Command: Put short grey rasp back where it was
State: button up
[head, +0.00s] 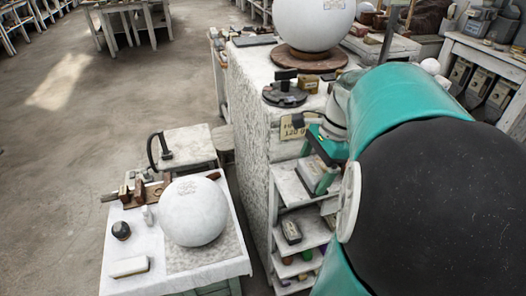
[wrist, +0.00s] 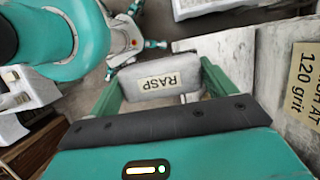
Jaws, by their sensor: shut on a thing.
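The short grey rasp (wrist: 147,76) is a small grey block with a label reading RASP, seen in the wrist view. My gripper (wrist: 160,82) is shut on it, with a green finger at each side. In the head view my gripper (head: 322,158) is at the upper part of a narrow white shelf rack (head: 277,215), just below the grit sign. I cannot tell whether the rasp touches a shelf.
A sign reading 120 grit (head: 293,127) is on the tall plaster-spattered block (head: 248,130), close by my gripper. Lower shelves hold a small dark box (head: 291,231) and other items. A low table (head: 130,210) at left holds a white sphere (head: 192,212) and tools. Open floor lies left.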

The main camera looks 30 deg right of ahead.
jog(key=w+d+f, duration=0.1)
jog(key=w+f, duration=0.1)
jog(key=w, duration=0.1)
jog(key=w+d+f, duration=0.2)
jog(key=w+f, duration=0.1)
jog(key=w+d+f, duration=0.1)
jog(key=w+f, duration=0.2)
jog(key=shift+w+d+f, duration=0.15)
jog(key=shift+w+f, duration=0.05)
jog(key=shift+w, duration=0.15)
jog(key=shift+f, duration=1.55)
jog(key=shift+f, duration=0.1)
jog(key=o, duration=0.9)
